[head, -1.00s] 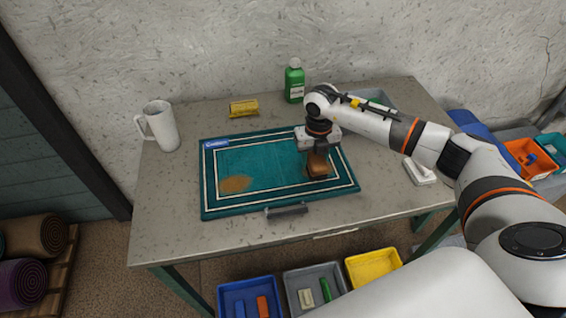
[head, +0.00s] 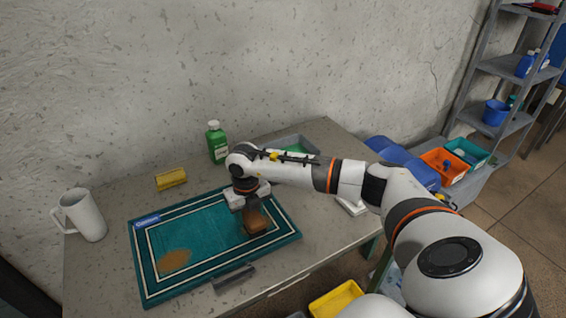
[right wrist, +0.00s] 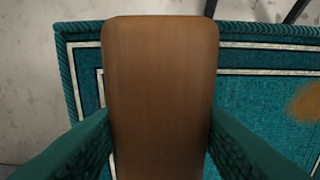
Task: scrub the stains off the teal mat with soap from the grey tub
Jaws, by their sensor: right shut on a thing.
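The teal mat (head: 205,235) lies on the table, with a brown stain (head: 173,262) near its front left corner. The stain also shows at the right edge of the right wrist view (right wrist: 306,102). My right gripper (head: 251,205) is shut on a brown wooden scrubbing brush (head: 256,224) over the mat's right part. The brush (right wrist: 160,95) sits between the green fingers in the wrist view. I cannot tell whether its underside touches the mat, and the mat beneath it is hidden. The grey tub (head: 309,152) with green soap stands at the back, partly behind my arm. My left gripper is out of view.
A white mug (head: 82,216), a yellow sponge (head: 171,179) and a green bottle (head: 217,143) stand around the mat. A dark bar (head: 233,278) lies at its front edge. Shelving (head: 500,115) stands far right.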

